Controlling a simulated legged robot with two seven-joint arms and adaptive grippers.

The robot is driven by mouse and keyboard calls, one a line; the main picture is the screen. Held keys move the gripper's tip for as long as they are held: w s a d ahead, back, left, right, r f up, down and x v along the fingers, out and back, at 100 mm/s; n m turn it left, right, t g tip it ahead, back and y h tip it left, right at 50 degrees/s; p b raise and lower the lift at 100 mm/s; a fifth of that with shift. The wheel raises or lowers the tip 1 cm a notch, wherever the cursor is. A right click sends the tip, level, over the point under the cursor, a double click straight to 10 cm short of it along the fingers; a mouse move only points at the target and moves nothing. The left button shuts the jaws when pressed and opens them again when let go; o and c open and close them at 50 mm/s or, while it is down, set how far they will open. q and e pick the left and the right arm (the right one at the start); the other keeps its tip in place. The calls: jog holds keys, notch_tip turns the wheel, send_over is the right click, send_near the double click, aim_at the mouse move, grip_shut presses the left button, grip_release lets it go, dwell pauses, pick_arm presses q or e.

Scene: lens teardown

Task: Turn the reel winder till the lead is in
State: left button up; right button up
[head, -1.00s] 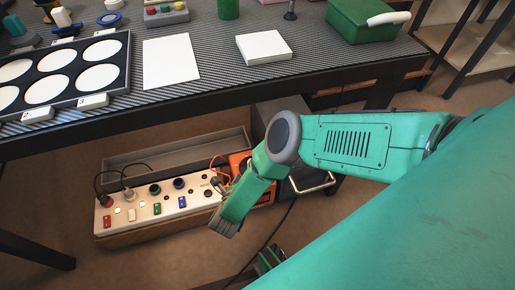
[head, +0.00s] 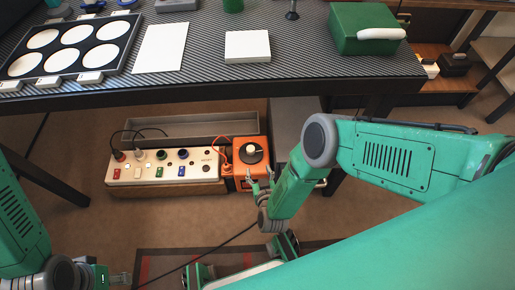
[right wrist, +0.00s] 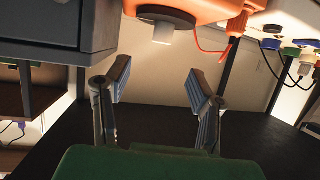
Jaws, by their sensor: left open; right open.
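The reel winder is an orange box (head: 238,178) with a black disc and a pale knob (head: 255,149) on top, standing right of the cream socket panel. An orange-red lead (head: 222,151) loops between the panel and the box. My right gripper (head: 259,178) is open and empty just in front of the box, below the knob in the picture. In the right wrist view the open fingers (right wrist: 160,85) have nothing between them; the orange box (right wrist: 205,10) and its knob (right wrist: 163,32) are beyond them. My left gripper (head: 124,279) is open and empty at the bottom left.
The cream panel (head: 150,172) carries coloured sockets, switches and a dark cable. A grey trough (head: 190,128) lies behind it, and a dark grey cabinet (head: 295,115) stands to the right. The table (head: 215,88) overhangs behind. A black cable crosses the floor in front.

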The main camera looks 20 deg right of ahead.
aim_at(253, 152)
jog(key=b+x, duration=0.1)
jog(key=x, duration=0.1)
jog(key=a+b+x, duration=0.1)
jog(key=b+x, duration=0.1)
jog(key=x, duration=0.1)
jog(key=shift+w+f, duration=0.15)
jog(key=shift+w, duration=0.15)
jog(key=b+x, duration=0.1)
jog(key=x, duration=0.1)
jog(key=b+x, duration=0.1)
jog(key=x, duration=0.2)
jog(key=d+b+x, duration=0.1)
jog(key=x, duration=0.1)
jog(key=shift+w+f+b, duration=0.1)
jog(key=shift+b, duration=0.3)
jog(key=shift+w+a, duration=0.15)
jog(key=shift+w, duration=0.1)
jog(key=shift+w+a, duration=0.2)
pick_arm(q)
notch_tip(253, 152, down, 8)
jog(key=a, duration=0.1)
jog(key=shift+a, duration=0.2)
pick_arm(e)
jog(key=shift+d, duration=0.1)
pick_arm(q)
jog(key=shift+d+r, duration=0.25)
jog(key=shift+d, duration=0.05)
pick_arm(e)
jog(key=shift+d, duration=0.2)
grip_shut()
